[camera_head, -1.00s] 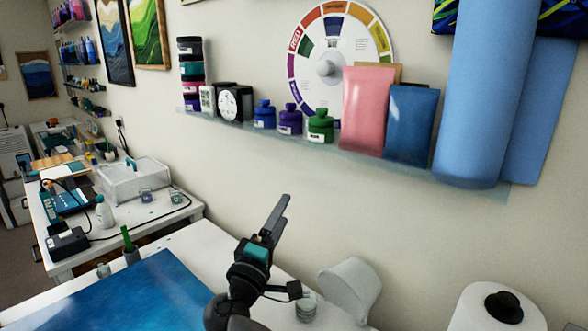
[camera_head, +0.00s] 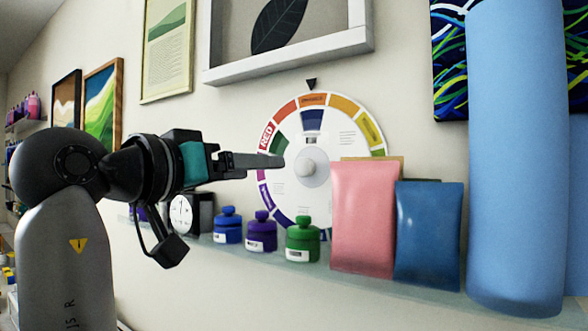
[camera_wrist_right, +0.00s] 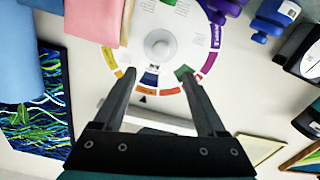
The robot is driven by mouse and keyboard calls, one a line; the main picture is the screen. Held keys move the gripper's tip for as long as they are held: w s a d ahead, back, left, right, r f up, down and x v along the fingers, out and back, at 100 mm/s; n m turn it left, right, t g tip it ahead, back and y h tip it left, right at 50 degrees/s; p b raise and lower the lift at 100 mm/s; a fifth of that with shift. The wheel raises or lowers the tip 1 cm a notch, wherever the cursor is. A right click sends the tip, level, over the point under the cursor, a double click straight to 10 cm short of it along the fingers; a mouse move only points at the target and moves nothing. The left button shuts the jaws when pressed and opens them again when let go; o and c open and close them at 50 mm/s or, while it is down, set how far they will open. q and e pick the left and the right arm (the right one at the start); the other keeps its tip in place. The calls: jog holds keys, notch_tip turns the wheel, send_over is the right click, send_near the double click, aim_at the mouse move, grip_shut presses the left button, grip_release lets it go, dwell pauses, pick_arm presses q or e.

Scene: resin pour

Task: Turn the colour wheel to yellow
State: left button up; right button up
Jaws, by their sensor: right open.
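The colour wheel (camera_head: 341,137) hangs on the wall behind the shelf, with coloured segments round its rim and a pale round knob (camera_head: 312,168) at its centre. A black pointer (camera_head: 311,84) sits above its top, by the orange segment; the yellow segment (camera_head: 370,128) is to the upper right. My right gripper (camera_head: 280,161) reaches in from the left, its tips left of the knob. In the right wrist view the right gripper (camera_wrist_right: 158,75) is open and empty, and the knob (camera_wrist_right: 159,43) shows just beyond and between the fingertips. My left gripper is not in view.
On the shelf (camera_head: 275,257) below the wheel stand blue, purple and green bottles, a dial timer (camera_head: 184,214), a pink pouch (camera_head: 363,218) and a blue pouch (camera_head: 428,232). The pink pouch covers the wheel's lower right. Tall blue rolls (camera_head: 516,150) stand at right.

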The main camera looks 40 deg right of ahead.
aim_at(301, 168)
jog(key=p+x, duration=0.1)
jog(key=x, duration=1.1)
jog(key=shift+w+d, duration=0.15)
jog(key=shift+d, duration=0.15)
jog(key=shift+c, duration=0.3)
jog(key=shift+f, duration=0.1)
grip_shut()
dwell(0.4)
